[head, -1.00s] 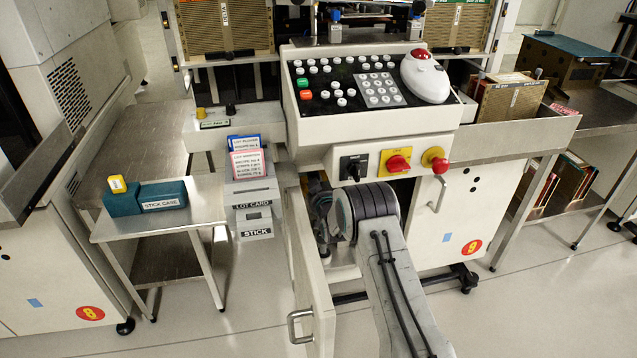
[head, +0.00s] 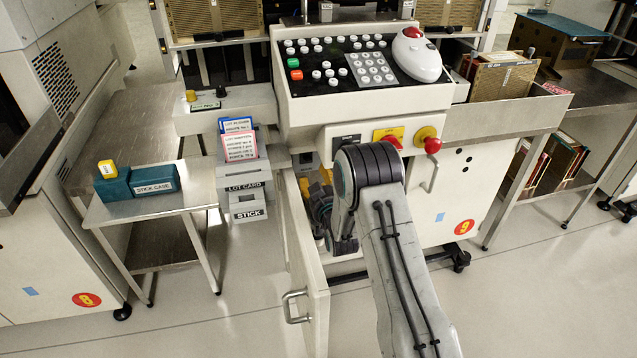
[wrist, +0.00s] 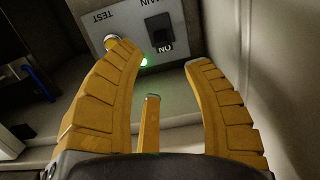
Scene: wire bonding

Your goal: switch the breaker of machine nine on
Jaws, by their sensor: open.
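Machine nine (head: 398,128), with a red number plate (head: 464,227), stands in the middle of the head view. Its low cabinet door (head: 306,265) is open. My gripper reaches inside; some of its yellow fingers (head: 325,177) show in the opening. In the wrist view my gripper (wrist: 158,58) is open and empty, its fingers pointing at a grey panel (wrist: 186,18). The black breaker (wrist: 160,30) sits on that panel beyond and between the fingertips, apparently untouched. The ON label (wrist: 165,47) is on its near side, and its handle appears to lie toward it. A green lamp (wrist: 144,62) is lit.
A round button (wrist: 112,40) by the TEST label is close to the left fingertip. A pale cabinet wall (wrist: 262,50) runs along the right. In the head view, a side table (head: 150,212) with a stick case (head: 152,180) stands left of the open door.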

